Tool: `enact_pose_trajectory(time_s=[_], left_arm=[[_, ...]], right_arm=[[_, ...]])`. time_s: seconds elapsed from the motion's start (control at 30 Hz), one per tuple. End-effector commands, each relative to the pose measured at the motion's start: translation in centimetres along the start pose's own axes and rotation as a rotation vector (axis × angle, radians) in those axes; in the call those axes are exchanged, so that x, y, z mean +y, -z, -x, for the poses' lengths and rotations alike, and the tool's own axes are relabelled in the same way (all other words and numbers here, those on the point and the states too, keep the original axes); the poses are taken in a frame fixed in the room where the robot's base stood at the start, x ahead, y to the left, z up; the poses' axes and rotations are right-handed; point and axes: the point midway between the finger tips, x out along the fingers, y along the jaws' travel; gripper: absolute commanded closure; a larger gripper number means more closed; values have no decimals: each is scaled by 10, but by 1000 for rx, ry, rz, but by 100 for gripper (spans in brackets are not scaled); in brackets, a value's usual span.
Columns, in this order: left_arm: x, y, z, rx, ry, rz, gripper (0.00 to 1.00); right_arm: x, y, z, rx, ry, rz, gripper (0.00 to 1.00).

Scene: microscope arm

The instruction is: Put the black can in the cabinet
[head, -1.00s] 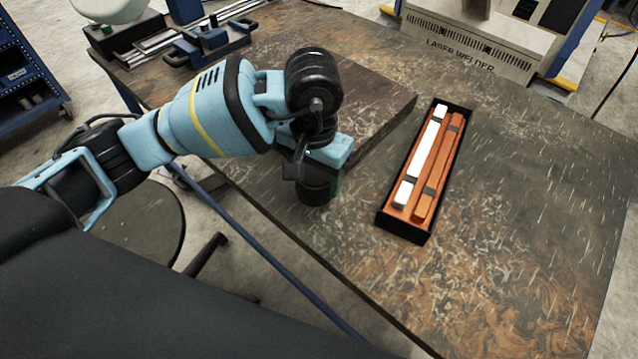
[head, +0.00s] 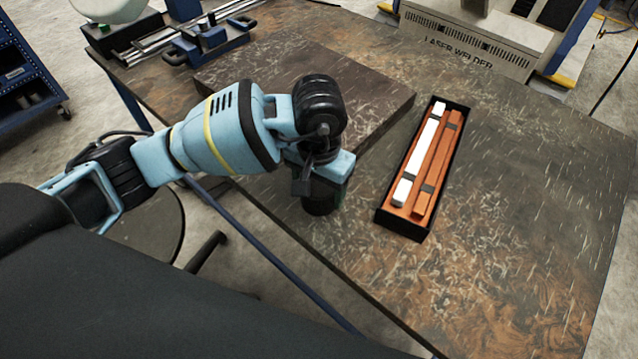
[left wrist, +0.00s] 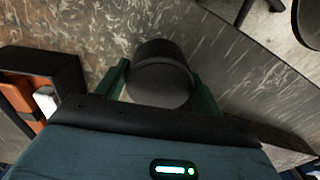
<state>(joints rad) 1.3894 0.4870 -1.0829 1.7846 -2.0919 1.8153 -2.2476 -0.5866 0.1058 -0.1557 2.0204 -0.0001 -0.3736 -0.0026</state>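The black can (head: 321,203) is upright at the near side of the worktable, below my left gripper (head: 322,186). In the left wrist view the dark round can (left wrist: 160,82) sits between the two green fingers of my left gripper (left wrist: 161,88). The fingers lie close against both sides, and the gripper appears shut on the can. Whether the can's base touches the table is hard to tell. A blue shelved unit (head: 22,75) stands at the far left; I cannot tell whether it is the cabinet. My right gripper is out of view.
The worktable (head: 500,260) has clear room at right and front. A black box (head: 400,226) holding white and orange bars lies right of the can. A raised dark board (head: 350,75) is behind the gripper. A laser welder (head: 470,50) stands at the back.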

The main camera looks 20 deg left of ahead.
Motion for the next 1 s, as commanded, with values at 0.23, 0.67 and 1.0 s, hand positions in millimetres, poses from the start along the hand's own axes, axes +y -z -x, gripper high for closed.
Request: enact_pose_trajectory(time_s=[0.23,0.67,1.0], left_arm=[[0,0,0,0,0,0,14],[0,1,28,5,0,0,14],[0,1,94,4,0,0,14]], right_arm=[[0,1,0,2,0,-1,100],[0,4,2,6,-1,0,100],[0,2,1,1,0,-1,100]])
